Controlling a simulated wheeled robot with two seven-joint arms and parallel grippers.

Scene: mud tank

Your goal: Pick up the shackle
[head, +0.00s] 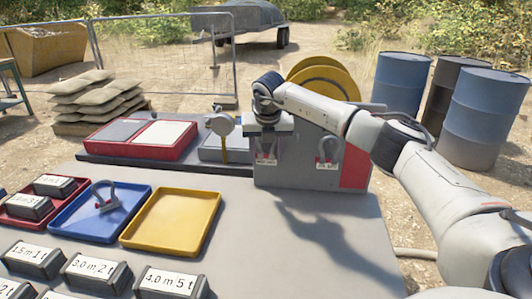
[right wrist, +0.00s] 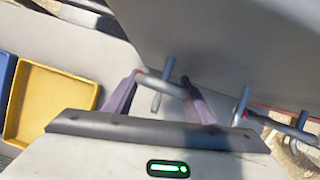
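A grey shackle with red ends hangs on a peg of the upright grey board (head: 293,170). In the head view this shackle (head: 265,158) is just below my right gripper (head: 266,134). In the right wrist view, my right gripper (right wrist: 160,88) has its two fingers apart, with the shackle (right wrist: 150,80) and its peg between the tips. I see no clear closing on it. A second shackle (head: 327,160) hangs to the right and also shows in the right wrist view (right wrist: 285,127). A third shackle lies in the blue tray (head: 85,222). My left gripper is out of view.
A yellow tray (head: 172,220) stands next to the blue one, with a red tray (head: 50,212) of labelled weights at left. More labelled weights (head: 97,272) line the front. A red case (head: 140,137) sits behind. The table right of the yellow tray is clear.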

